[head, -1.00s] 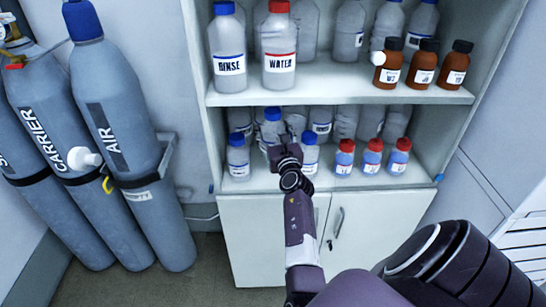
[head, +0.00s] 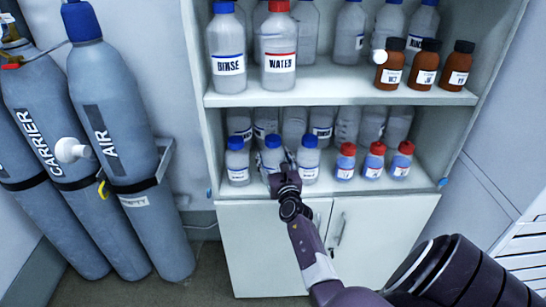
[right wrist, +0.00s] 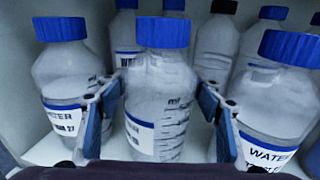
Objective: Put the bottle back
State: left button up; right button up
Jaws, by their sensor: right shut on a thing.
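A clear bottle with a blue cap (head: 272,142) is in the front row of the lower shelf, between two similar blue-capped bottles. My right gripper (head: 279,163) reaches in from the front and is shut on it. In the right wrist view the held bottle (right wrist: 160,75) is upright between the two fingers, its label turned to the left and partly hidden. Its base is hidden, so I cannot tell whether it touches the shelf. A neighbour labelled WATER (right wrist: 62,85) stands on the left and another (right wrist: 283,100) on the right, both close to the fingers. My left gripper is not in view.
Several clear bottles stand behind on the lower shelf (head: 425,182). Small red-capped bottles (head: 374,160) stand to the right. The upper shelf (head: 330,92) holds RINSE and WATER bottles and brown bottles (head: 425,64). Grey gas cylinders (head: 115,120) stand left of the cabinet.

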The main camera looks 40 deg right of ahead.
jog(key=o, duration=1.9)
jog(key=shift+r, duration=0.1)
jog(key=v, duration=1.2)
